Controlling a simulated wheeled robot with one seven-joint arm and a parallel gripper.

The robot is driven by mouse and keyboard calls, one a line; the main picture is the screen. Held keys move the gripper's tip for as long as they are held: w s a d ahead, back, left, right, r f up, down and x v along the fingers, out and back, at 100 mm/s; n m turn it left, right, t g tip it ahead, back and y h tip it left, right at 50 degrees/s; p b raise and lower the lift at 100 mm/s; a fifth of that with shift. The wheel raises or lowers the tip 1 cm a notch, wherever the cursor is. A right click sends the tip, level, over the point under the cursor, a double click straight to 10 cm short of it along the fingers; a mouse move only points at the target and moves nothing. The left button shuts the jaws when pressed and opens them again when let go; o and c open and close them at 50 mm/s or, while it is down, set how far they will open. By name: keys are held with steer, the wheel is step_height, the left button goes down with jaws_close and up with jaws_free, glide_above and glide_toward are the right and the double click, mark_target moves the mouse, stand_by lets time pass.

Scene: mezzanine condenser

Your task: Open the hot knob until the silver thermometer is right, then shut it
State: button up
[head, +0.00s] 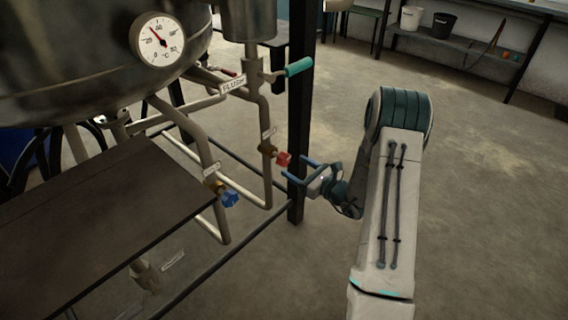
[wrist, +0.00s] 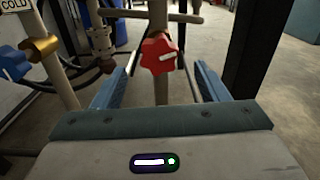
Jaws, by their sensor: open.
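The red knob (head: 283,159), likely the hot one, sits on a brass valve on a vertical pipe under the tank. It also shows in the wrist view (wrist: 159,54), between and slightly beyond the fingers. My gripper (head: 297,168) is open with its fingertips close to the red knob; the wrist view shows the fingers (wrist: 165,80) on both sides, and I cannot tell if they touch it. The thermometer (head: 158,41) is a white round dial with a silver rim on the tank; its dark needle points to the upper left.
A blue knob (head: 230,198) sits on the neighbouring pipe, with a "COLD" tag (wrist: 16,4) in the wrist view. A teal-handled lever (head: 298,67) by the "FLUSH" tag (head: 233,84) is above. A dark post (head: 299,110) stands close behind my gripper. A dark tabletop (head: 110,215) is at left.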

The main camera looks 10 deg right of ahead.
mark_target(286, 161)
steer(key=shift+b+x, duration=0.45)
steer(key=shift+x, duration=2.3)
steer(key=c, duration=1)
